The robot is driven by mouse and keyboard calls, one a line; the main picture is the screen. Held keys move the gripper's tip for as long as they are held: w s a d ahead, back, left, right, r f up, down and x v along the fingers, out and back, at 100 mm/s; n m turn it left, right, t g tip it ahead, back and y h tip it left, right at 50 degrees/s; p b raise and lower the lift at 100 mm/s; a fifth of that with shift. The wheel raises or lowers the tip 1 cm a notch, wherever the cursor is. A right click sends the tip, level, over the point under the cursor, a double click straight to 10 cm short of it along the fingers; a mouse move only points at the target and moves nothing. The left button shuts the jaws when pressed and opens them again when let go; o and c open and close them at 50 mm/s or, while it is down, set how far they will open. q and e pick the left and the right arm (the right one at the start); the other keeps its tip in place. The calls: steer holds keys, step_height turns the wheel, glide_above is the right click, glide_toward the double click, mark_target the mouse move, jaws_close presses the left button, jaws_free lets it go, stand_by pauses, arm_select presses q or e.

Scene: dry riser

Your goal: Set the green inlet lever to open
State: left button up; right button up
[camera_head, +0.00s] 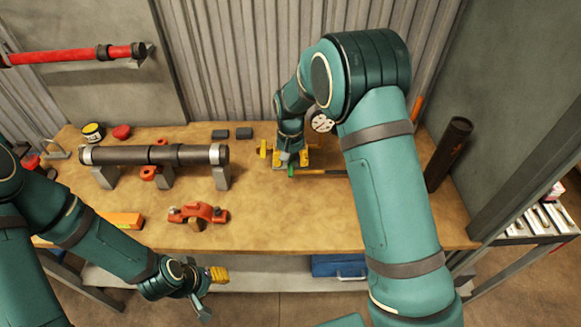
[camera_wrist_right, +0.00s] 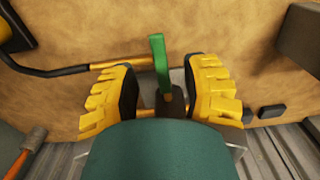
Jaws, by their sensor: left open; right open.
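The green inlet lever (camera_wrist_right: 161,62) stands between the two yellow fingers of my right gripper (camera_wrist_right: 160,72) in the right wrist view. The fingers are open, with a visible gap on each side of the lever. In the head view only a small green part of the lever (camera_head: 291,171) shows beneath my right gripper (camera_head: 284,158), at the back middle of the bench. My right forearm and wrist hide most of the fitting around the lever. My left gripper (camera_head: 211,290) is open and empty near the bench's front edge, far from the lever.
A dark pipe (camera_head: 155,155) lies on supports at the left of the wooden bench (camera_head: 262,215). A red clamp (camera_head: 198,213) and an orange box (camera_head: 124,220) lie nearer the front. A black cylinder (camera_head: 449,153) stands at the right. The bench's front middle is clear.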

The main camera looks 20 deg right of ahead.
mark_target(291, 169)
steer(key=shift+f, duration=1.55)
jaws_close()
